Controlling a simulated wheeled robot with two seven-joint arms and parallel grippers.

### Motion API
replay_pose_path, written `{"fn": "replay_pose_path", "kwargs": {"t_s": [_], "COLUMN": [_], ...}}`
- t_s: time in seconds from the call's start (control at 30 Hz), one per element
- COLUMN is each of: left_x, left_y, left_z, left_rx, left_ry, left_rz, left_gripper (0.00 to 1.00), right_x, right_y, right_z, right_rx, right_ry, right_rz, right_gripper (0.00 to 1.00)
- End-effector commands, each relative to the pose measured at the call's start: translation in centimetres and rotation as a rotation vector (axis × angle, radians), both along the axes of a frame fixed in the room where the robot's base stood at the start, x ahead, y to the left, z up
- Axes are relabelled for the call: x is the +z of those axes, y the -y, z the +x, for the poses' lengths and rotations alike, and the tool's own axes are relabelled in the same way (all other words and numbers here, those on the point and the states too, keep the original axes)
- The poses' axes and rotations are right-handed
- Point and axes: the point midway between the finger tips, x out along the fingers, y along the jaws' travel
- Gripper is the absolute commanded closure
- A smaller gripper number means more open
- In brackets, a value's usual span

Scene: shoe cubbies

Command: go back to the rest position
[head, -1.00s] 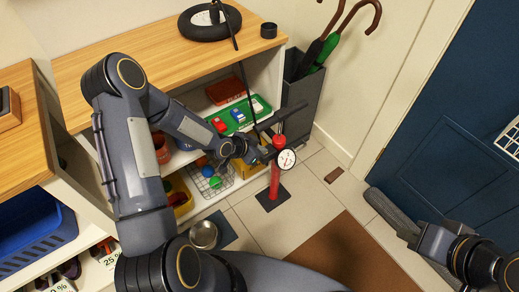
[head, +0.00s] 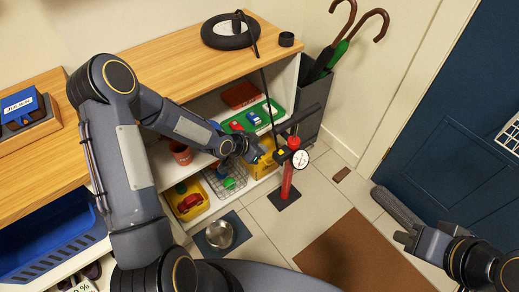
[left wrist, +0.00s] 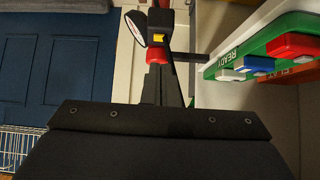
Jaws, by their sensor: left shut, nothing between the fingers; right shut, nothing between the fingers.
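My left gripper (head: 257,151) is in front of the cubby shelves, just left of a red floor pump (head: 288,182). It is shut with nothing in it, and a small gap appears between it and the pump. The pump stands upright on a dark base, with a black handle and a round white gauge (head: 300,159). My right gripper (head: 408,238) is at the lower right, shut and empty, over the floor near the blue door.
A wooden-topped cubby (head: 150,57) holds a black wheel (head: 229,32), with the pump hose running up to it. Its shelves hold a green tray (head: 252,116), a yellow bin (head: 186,201) and a wire basket. A metal bowl (head: 219,235) and a brown mat (head: 355,250) lie on the floor.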

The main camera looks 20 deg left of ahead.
Motion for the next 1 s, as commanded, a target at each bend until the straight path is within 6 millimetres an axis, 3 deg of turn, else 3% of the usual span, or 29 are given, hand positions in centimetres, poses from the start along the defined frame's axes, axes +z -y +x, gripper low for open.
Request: {"fn": "replay_pose_path", "kwargs": {"t_s": [0.63, 0.73, 0.83, 1.0], "left_x": [0.7, 2.9, 6.5, 13.2], "left_y": [-0.4, -1.9, -4.1, -7.5], "left_z": [0.0, -0.5, -1.9, -6.9], "left_rx": [0.010, 0.044, 0.112, 0.281], "left_ry": [-0.002, -0.022, -0.063, -0.154], "left_rz": [0.009, 0.039, 0.077, 0.101], "left_gripper": [1.00, 1.00, 1.00, 1.00], "right_x": [0.0, 0.0, 0.0, 0.0], "right_y": [0.0, 0.0, 0.0, 0.0], "right_z": [0.0, 0.0, 0.0, 0.0], "right_rx": [0.000, 0.000, 0.000, 0.000], "right_ry": [0.000, 0.000, 0.000, 0.000], "right_rz": [0.000, 0.000, 0.000, 0.000], "right_gripper": [1.00, 1.00, 1.00, 1.00]}}
